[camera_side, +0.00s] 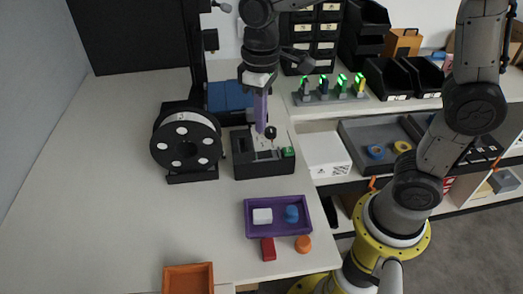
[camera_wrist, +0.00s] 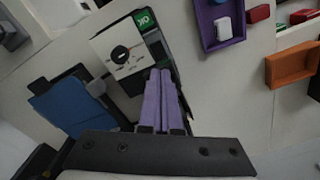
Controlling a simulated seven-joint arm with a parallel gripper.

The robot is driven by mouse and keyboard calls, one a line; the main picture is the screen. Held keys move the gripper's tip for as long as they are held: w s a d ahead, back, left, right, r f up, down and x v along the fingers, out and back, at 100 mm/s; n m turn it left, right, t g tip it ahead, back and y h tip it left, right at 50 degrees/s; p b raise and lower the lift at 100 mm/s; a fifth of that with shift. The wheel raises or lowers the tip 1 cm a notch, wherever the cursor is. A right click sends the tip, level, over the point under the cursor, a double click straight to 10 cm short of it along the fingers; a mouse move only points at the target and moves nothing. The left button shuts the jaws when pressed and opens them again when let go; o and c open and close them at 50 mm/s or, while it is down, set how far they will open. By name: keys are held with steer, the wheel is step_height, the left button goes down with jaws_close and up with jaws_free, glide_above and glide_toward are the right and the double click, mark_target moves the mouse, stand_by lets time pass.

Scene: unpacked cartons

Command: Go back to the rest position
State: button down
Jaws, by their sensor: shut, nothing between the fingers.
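My gripper (camera_side: 261,128) has long purple fingers pointing down, held together with nothing between them. In the side view its tips are over or in front of a black box (camera_side: 266,168) with a pale panel, a dark knob (camera_side: 270,132) and a green label (camera_side: 288,152). In the wrist view the fingers (camera_wrist: 161,75) lie side by side, and their tips overlap the box's edge beside the white knob panel (camera_wrist: 120,48). I cannot tell whether they touch the box.
A black reel (camera_side: 187,148) stands left of the box. A purple tray (camera_side: 249,222) holds a white and a blue block; a red block (camera_side: 268,248) and an orange piece (camera_side: 303,244) lie in front. An orange tray (camera_side: 188,278) is at the front. The table's left side is clear.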

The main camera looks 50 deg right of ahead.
steer(key=s+d+r+m+t, duration=0.1)
steer(key=s+d+t, duration=0.1)
steer(key=s, duration=0.5)
steer(key=s+d+r+m+t, duration=0.2)
steer(key=s+d, duration=0.3)
steer(key=s, duration=0.3)
steer(key=shift+s+t, duration=0.15)
steer(key=shift+t, duration=0.65)
steer(key=shift+r, duration=0.1)
